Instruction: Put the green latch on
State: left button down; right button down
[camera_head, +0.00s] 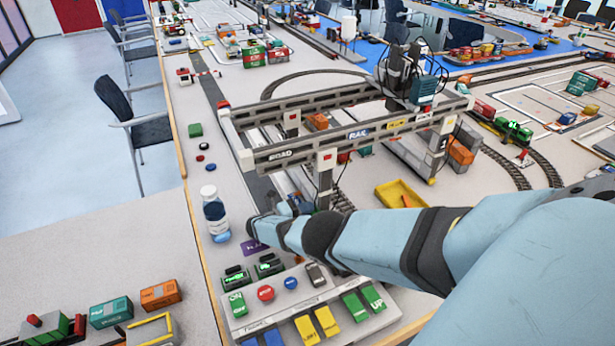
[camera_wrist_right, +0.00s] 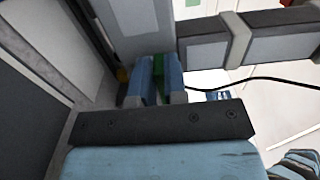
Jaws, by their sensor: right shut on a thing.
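My right arm reaches in from the right in the head view, its wrist beside the near leg of the grey gantry crane (camera_head: 327,175). In the wrist view my right gripper (camera_wrist_right: 160,80) is shut, its two blue fingers close on a narrow green thing (camera_wrist_right: 160,68), which looks like the green latch. The fingers hide most of it. Grey crane surfaces rise right behind the fingers. I cannot tell from here how the green piece is seated. In the head view the fingertips and the green piece are hidden or too small to make out. My left gripper is not in view.
A control panel (camera_head: 300,312) with green, yellow, red and blue buttons lies in front of the crane. A bottle (camera_head: 214,213) stands to the left. A yellow tray (camera_head: 401,196) lies to the right. A black cable (camera_wrist_right: 250,82) runs beside the fingers.

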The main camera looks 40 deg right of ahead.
dwell(0.3)
jog(key=c, duration=1.2)
grip_release()
jog(key=shift+o, duration=0.2)
jog(key=shift+a, duration=0.1)
jog(key=shift+s, duration=0.1)
jog(key=shift+f, duration=0.1)
